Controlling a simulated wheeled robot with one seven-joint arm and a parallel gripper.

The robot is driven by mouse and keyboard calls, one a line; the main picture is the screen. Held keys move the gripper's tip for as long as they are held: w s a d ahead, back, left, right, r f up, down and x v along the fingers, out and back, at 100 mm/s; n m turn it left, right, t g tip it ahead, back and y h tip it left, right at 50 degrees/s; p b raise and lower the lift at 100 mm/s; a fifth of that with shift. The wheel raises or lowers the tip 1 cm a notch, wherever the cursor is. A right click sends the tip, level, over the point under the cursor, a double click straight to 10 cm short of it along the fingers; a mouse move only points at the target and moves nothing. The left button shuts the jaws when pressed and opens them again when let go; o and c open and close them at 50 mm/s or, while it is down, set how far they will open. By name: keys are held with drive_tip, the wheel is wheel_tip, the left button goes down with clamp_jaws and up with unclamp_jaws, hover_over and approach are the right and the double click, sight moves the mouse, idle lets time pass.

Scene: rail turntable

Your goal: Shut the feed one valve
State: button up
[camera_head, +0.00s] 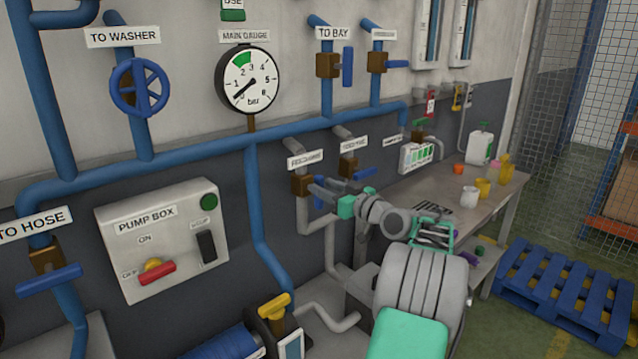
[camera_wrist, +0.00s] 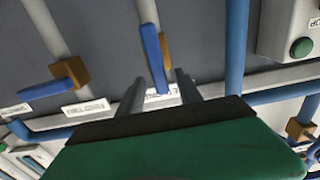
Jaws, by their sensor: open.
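The feed one valve has a brown body (camera_head: 301,186) under its white label (camera_head: 306,159), whose text is blurred. Its blue lever (camera_wrist: 152,52) lies along its pipe in the wrist view. In the head view the lever is partly hidden by my fingers. My gripper (camera_head: 319,194) is open at this valve. In the wrist view the two dark fingers (camera_wrist: 161,78) stand on either side of the lever's end. I cannot tell whether they touch it. The neighbouring feed two valve (camera_head: 347,166) has its blue lever turned across its pipe.
The pump box (camera_head: 160,240) is left of the feed valves. A blue pipe (camera_head: 257,200) runs down between them. A workbench (camera_head: 440,190) with cups and a white jug (camera_head: 481,145) is at right. A blue pallet (camera_head: 560,285) lies on the floor.

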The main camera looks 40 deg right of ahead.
drive_tip(key=shift+w, duration=1.45)
drive_tip(key=shift+c, duration=0.4)
clamp_jaws()
